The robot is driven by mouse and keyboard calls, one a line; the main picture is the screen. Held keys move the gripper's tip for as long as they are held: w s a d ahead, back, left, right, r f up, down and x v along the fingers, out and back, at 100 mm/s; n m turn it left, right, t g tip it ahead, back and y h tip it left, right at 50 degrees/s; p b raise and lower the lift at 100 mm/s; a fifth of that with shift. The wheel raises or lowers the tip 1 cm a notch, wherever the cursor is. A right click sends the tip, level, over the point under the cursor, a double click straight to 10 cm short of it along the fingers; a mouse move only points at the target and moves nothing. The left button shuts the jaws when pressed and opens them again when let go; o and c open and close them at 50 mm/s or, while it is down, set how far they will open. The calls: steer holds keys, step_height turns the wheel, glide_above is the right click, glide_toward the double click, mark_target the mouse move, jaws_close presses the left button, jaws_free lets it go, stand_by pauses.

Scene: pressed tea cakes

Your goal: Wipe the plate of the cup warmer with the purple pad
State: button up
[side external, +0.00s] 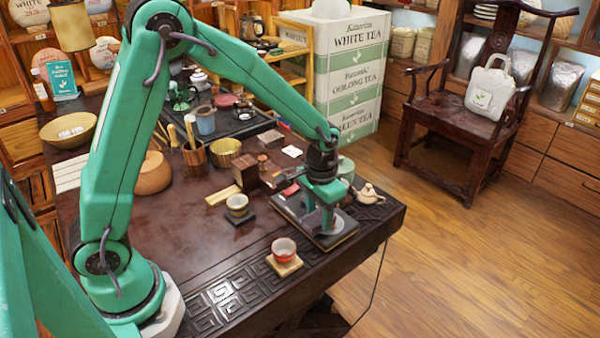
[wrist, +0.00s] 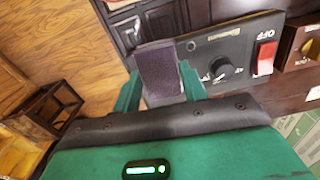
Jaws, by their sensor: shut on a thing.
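The purple pad (wrist: 158,70) stands between the two green fingers of my gripper (wrist: 160,90) in the wrist view. My gripper (side external: 322,215) is shut on it, over the cup warmer (side external: 343,238) in the side view. The cup warmer is a flat dark box; its black panel (wrist: 225,50) shows a dial (wrist: 221,68) and a red switch (wrist: 265,57) marked OFF. My gripper and the pad hide most of its plate. I cannot tell whether the pad touches the plate.
A red cup (side external: 284,249) on a wooden coaster (side external: 284,267) stands in front of the warmer. A pale cup (side external: 238,204) on a dark coaster stands left. A small teapot (side external: 369,193) is close on the right. The dark table (side external: 180,235) has free room at left.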

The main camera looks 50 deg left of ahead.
steer(key=shift+f, duration=0.8)
steer(key=shift+o, duration=0.2)
steer(key=shift+w, duration=3.15)
steer(key=shift+c, duration=0.2)
steer(key=shift+s+r, duration=0.1)
steer(key=shift+s, duration=3.1)
steer(key=shift+r, duration=4.05)
